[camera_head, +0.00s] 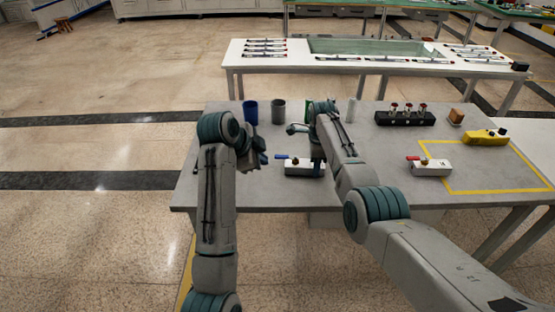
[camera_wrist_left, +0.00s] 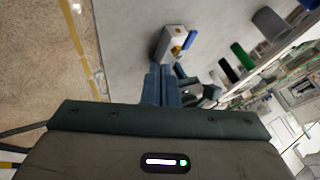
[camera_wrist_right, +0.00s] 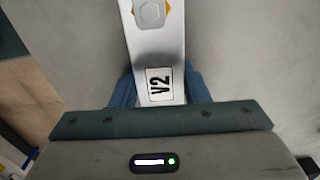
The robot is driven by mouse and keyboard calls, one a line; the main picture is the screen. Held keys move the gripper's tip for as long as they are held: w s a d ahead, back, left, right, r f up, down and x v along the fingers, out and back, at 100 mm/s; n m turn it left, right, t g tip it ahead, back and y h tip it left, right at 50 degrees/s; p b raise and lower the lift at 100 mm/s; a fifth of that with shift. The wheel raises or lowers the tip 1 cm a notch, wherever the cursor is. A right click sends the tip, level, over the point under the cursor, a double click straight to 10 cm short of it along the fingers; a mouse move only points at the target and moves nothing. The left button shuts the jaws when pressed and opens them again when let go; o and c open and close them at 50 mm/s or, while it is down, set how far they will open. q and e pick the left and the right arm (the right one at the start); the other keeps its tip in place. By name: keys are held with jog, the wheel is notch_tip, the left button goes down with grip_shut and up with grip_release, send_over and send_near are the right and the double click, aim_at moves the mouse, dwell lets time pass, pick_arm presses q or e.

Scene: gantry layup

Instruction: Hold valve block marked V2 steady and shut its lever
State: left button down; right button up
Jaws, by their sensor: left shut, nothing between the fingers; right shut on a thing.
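The valve block marked V2 (camera_head: 300,169) is a pale block with a blue lever (camera_head: 283,157) at its left end, lying on the grey table. My right gripper (camera_head: 318,167) is shut on the block near the label. My left gripper (camera_head: 262,158) is shut and empty, a little left of the lever. In the left wrist view its closed fingers (camera_wrist_left: 161,72) point toward the block (camera_wrist_left: 171,45) and blue lever (camera_wrist_left: 188,41). I cannot tell whether they touch.
Blue (camera_head: 250,113) and grey (camera_head: 278,112) cups stand at the back left.

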aim_at(287, 157)
pick_arm(q)
jog(key=x, duration=1)
jog(key=w, duration=0.3)
jog(key=shift+w+d, duration=0.1)
jog(key=shift+w, duration=0.4)
